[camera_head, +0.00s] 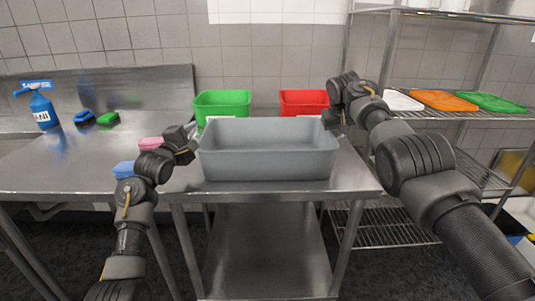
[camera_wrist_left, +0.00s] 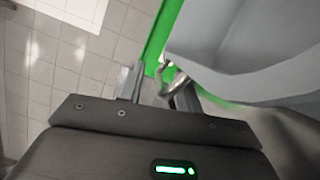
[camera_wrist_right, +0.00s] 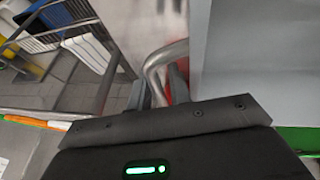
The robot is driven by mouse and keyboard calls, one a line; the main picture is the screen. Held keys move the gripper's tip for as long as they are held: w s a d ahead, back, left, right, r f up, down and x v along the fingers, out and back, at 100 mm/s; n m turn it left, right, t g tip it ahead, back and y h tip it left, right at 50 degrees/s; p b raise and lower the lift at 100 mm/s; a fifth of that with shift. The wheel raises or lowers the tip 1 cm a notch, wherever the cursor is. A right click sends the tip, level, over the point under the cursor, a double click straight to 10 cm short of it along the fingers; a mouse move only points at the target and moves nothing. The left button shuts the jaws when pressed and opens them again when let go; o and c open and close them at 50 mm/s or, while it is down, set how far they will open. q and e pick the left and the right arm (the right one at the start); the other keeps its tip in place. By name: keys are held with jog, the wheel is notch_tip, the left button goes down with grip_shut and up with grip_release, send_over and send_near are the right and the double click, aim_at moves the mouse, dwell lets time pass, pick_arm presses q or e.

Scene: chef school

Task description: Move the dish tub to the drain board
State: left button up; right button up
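The grey dish tub (camera_head: 265,165) is level at the front of the middle steel table. My left gripper (camera_head: 188,146) is at its left end. In the left wrist view that gripper (camera_wrist_left: 153,85) has its fingers apart, with a metal handle piece (camera_wrist_left: 177,80) close to the right finger. My right gripper is at the tub's right end, mostly hidden behind my arm in the head view. In the right wrist view its fingers (camera_wrist_right: 156,90) are on either side of a bent metal handle (camera_wrist_right: 165,56); whether they press on it is unclear. The tub's grey wall (camera_wrist_right: 245,55) is beside it.
A green tub (camera_head: 222,102) and a red tub (camera_head: 303,101) stand behind the grey tub. The steel counter (camera_head: 60,165) at left holds a blue spray bottle (camera_head: 43,108), brushes and sponges, with bare areas between. A wire rack (camera_head: 462,113) with coloured boards stands at right.

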pick_arm(q)
jog(key=shift+c, duration=0.2)
pick_arm(e)
jog(key=shift+c, duration=0.3)
pick_arm(q)
jog(key=c, duration=0.5)
pick_arm(e)
grip_shut()
pick_arm(q)
grip_shut()
pick_arm(e)
jog(key=shift+r, duration=0.1)
